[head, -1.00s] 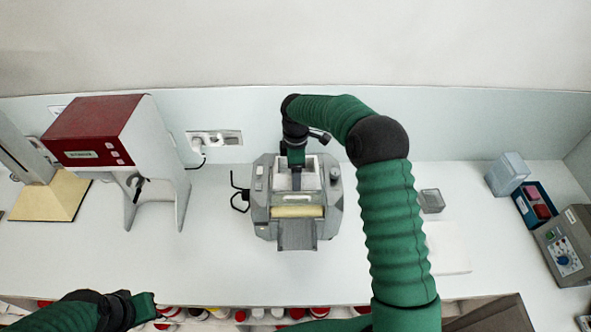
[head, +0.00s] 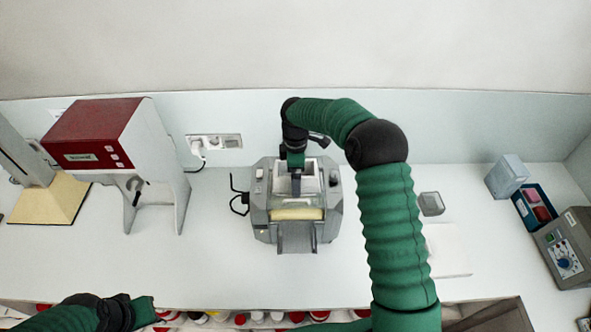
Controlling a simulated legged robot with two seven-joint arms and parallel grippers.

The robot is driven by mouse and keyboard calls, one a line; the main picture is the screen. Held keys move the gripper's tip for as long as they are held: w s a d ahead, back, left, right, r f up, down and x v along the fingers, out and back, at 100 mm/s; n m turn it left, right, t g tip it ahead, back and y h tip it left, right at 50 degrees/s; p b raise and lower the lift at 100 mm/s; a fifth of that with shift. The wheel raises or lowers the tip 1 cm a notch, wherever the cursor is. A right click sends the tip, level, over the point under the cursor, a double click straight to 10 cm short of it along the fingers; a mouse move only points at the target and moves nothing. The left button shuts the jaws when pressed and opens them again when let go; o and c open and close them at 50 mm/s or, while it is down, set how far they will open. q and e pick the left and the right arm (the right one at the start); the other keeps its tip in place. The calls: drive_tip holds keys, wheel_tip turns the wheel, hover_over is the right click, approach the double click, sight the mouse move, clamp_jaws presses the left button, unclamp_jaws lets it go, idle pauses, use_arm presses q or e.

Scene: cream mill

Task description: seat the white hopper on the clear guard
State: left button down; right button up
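The grey mill (head: 261,200) stands on the counter in the middle of the head view, with a cream roller (head: 297,213) across its front. The white hopper (head: 313,185) appears as a pale box shape at the top of the mill, behind the roller. My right gripper (head: 296,187) points down at it from behind, with a dark finger in front of the pale shape. Whether it grips the hopper is not clear. The clear guard is hard to make out, and its contact with the hopper cannot be judged. My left gripper (head: 143,311) is low at the left, seen partly.
A red and white machine (head: 105,135) stands at the left. Bottles line a shelf under the front edge.

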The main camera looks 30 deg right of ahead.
drive_tip(key=shift+w+r, duration=0.1)
drive_tip(key=shift+r, duration=0.25)
wheel_tip(320, 180, up, 6)
drive_tip(key=b, duration=0.3)
drive_tip(key=shift+w, duration=0.1)
wheel_tip(320, 180, up, 10)
drive_tip(key=b, duration=0.1)
